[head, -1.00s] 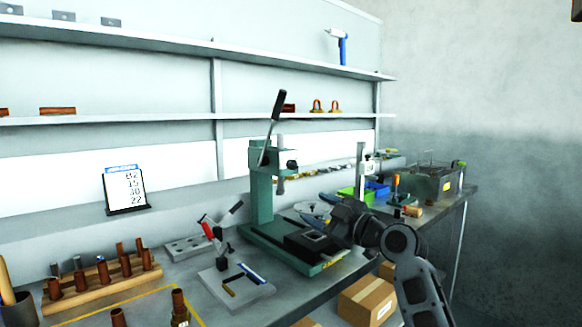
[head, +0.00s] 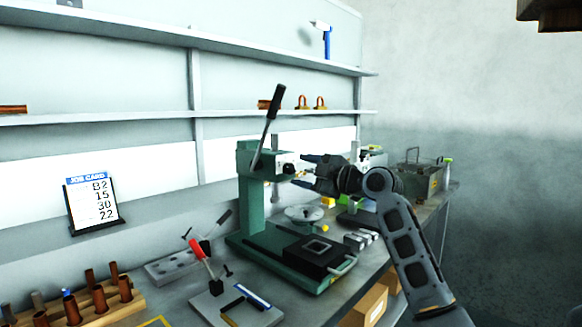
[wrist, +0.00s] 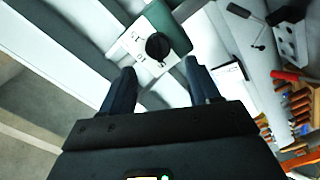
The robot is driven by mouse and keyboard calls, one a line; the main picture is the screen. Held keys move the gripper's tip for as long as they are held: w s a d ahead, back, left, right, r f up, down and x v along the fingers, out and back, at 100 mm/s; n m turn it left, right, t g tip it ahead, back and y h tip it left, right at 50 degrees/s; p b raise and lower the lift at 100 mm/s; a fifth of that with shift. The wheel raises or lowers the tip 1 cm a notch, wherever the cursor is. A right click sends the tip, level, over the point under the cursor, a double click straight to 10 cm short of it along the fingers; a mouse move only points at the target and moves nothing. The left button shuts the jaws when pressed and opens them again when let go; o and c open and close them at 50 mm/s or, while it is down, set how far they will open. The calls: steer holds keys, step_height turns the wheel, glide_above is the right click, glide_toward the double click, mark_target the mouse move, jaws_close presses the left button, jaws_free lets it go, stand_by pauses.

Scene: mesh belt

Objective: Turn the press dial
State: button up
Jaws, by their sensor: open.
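The green arbor press (head: 250,205) stands on the bench with its black-handled lever raised. Its dial (wrist: 158,46) is a round black knob on a white plate with small markings, on the front of the press head. In the wrist view my gripper (wrist: 160,68) points at the dial, which lies between and slightly beyond the fingertips. I see no contact with the knob.
A job card (head: 93,202) reading B2, 15, 30, 22 stands at the back left. A red-handled clamp fixture (head: 235,300) and a wooden rack (head: 110,305) of copper fittings are at the front left. A grey-green box (head: 420,178) stands farther right.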

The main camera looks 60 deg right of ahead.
mark_target(290, 169)
steer(key=shift+p+x, duration=0.4)
steer(key=shift+x, duration=1.7)
steer(key=shift+c, duration=0.2)
steer(key=c, duration=1)
